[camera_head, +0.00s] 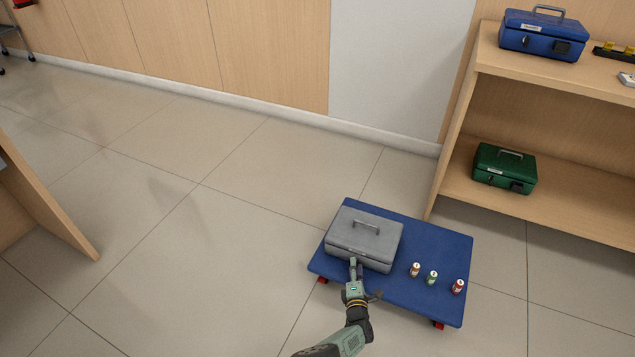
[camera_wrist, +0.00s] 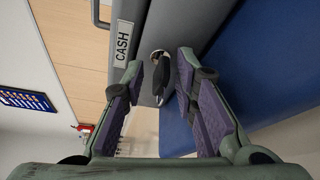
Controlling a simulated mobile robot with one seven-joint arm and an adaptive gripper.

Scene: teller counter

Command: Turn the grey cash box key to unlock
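The grey cash box (camera_head: 364,238) sits closed on a blue platform, its handle folded on the lid. In the wrist view its front (camera_wrist: 127,20) fills the top, with a "CASH" label (camera_wrist: 122,44). A dark-headed key (camera_wrist: 159,78) is in the round silver lock beside the label. My gripper (camera_head: 353,265) is at the box's front face. In the wrist view my gripper (camera_wrist: 160,68) is open, with a fingertip on either side of the key and visible gaps between. The key is hidden by my gripper in the head view.
The blue platform (camera_head: 435,250) on red-wheeled feet also holds several small cans (camera_head: 432,278) right of the box. A wooden shelf (camera_head: 452,130) at right holds a blue cash box (camera_head: 543,35) and a green one (camera_head: 504,169). Floor at left is clear.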

